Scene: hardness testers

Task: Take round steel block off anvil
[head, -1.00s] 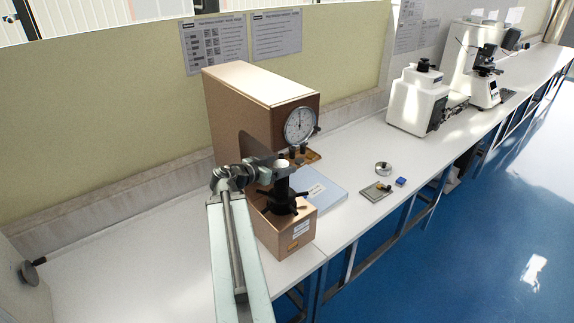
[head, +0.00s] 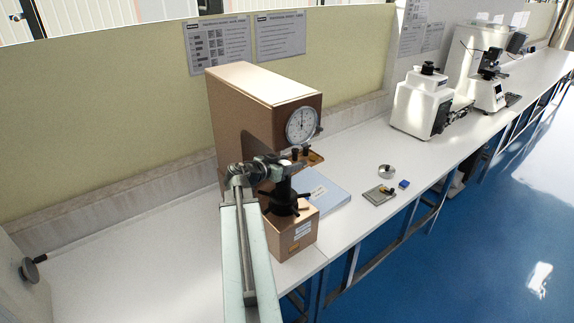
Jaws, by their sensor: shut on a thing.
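The copper-coloured hardness tester (head: 242,115) with a round dial (head: 302,125) stands on the white bench. Its black anvil post with a spoked handwheel (head: 284,205) rises from the front base. My gripper (head: 281,162) comes in from the left at the top of the post, under the dial. It is shut on the round steel block, which is small, dark and mostly hidden between the jaws. I cannot tell whether the block touches the anvil or is just clear of it.
A pale blue folder (head: 324,194) lies right of the tester. Farther right are a grey plate with small parts (head: 380,196), a blue box (head: 404,184) and a metal ring (head: 386,171). White instruments (head: 424,103) stand farther back. Bench between them is clear.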

